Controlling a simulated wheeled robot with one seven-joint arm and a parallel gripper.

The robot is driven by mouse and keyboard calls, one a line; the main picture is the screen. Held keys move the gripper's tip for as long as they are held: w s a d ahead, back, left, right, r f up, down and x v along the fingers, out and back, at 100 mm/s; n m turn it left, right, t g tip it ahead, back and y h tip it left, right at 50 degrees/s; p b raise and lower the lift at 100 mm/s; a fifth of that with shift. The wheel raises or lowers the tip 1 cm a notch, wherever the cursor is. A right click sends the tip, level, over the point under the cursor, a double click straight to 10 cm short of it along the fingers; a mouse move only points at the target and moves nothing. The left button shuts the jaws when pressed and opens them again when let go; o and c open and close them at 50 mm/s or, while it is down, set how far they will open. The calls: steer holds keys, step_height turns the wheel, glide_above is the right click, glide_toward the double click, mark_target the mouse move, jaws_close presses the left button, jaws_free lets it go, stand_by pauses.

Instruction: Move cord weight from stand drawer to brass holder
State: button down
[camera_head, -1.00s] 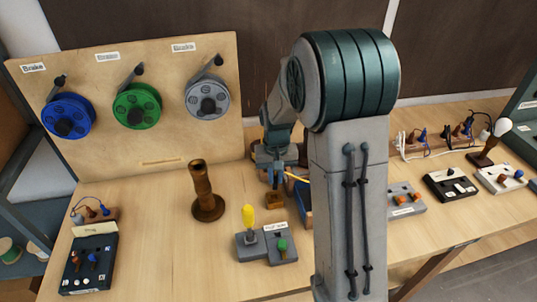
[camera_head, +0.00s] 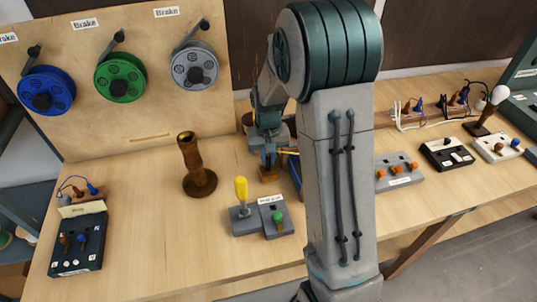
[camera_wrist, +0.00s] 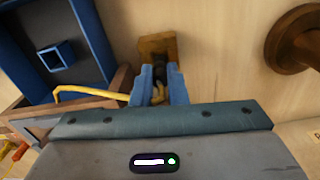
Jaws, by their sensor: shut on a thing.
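My gripper (camera_wrist: 158,92) has blue fingers shut on a small dark thing with some yellow on it, taken as the cord weight (camera_wrist: 159,77). The fingers hide most of it. In the head view my gripper (camera_head: 268,160) is just above this block (camera_head: 269,175), partly behind my arm. The blue stand drawer (camera_wrist: 88,35) is open at left in the wrist view, with a small blue square compartment inside.
A brown tube on a round base (camera_head: 199,172) stands left of my gripper; its base shows in the wrist view (camera_wrist: 290,45). A control box with a yellow lever (camera_head: 241,190) is in front. A bent yellow rod (camera_wrist: 88,92) lies near the drawer. Spools hang on the board behind.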

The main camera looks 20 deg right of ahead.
mark_target(268, 158)
steer(key=shift+f, duration=0.6)
steer(key=shift+f+b, duration=0.5)
steer(key=shift+b, duration=0.3)
stand_by(0.8)
steer(key=c, duration=1.4)
jaws_free()
steer(key=shift+o, duration=0.2)
step_height(268, 158, up, 13)
steer(key=b, duration=0.1)
steer(key=s+r+n+t, duration=0.1)
steer(key=s+t, duration=0.2)
steer(key=s, duration=1.8)
steer(key=shift+r, duration=0.3)
